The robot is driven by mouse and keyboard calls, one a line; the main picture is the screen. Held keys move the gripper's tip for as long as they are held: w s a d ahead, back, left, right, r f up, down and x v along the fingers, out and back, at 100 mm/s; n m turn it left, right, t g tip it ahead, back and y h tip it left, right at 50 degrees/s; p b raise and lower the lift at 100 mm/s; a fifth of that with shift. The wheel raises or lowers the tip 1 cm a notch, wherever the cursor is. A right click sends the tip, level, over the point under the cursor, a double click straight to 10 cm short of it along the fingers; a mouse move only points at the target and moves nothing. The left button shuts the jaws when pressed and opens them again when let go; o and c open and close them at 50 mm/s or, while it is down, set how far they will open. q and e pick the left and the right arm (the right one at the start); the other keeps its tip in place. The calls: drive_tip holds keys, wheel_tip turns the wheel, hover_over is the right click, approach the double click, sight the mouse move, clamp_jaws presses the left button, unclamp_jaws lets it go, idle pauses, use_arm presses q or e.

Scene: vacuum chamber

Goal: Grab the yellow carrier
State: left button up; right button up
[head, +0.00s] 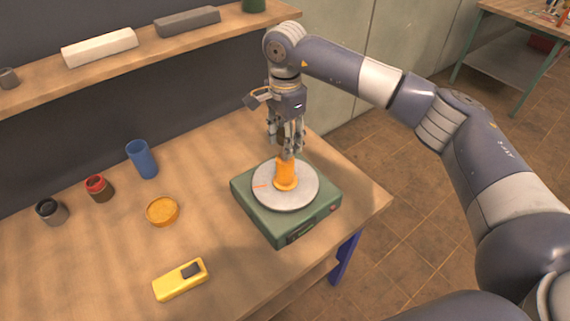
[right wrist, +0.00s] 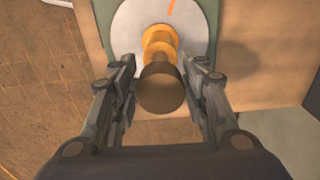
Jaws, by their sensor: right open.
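The yellow-orange carrier (head: 286,175) stands upright on a round grey plate (head: 309,190) on top of a green device (head: 290,226). In the right wrist view the carrier (right wrist: 159,41) has a stepped body and a dark brown round knob (right wrist: 160,88) at its top. My right gripper (head: 289,147) points down directly above the carrier. Its fingers are apart, one on each side of the knob, with visible gaps in the right wrist view (right wrist: 162,100). It holds nothing. My left gripper is out of view.
A yellow handheld device (head: 180,281), a round orange dish (head: 162,211), a blue cup (head: 142,159), a red-rimmed jar (head: 98,188) and a dark jar (head: 51,211) stand on the wooden table (head: 105,245). A shelf (head: 130,63) runs behind. The table's right edge is close to the green device.

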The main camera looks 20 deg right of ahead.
sight(285, 160)
drive_tip(key=shift+f+p, duration=0.5)
drive_tip(key=shift+f, duration=1.15)
clamp_jaws()
drive_tip(key=shift+r, duration=0.1)
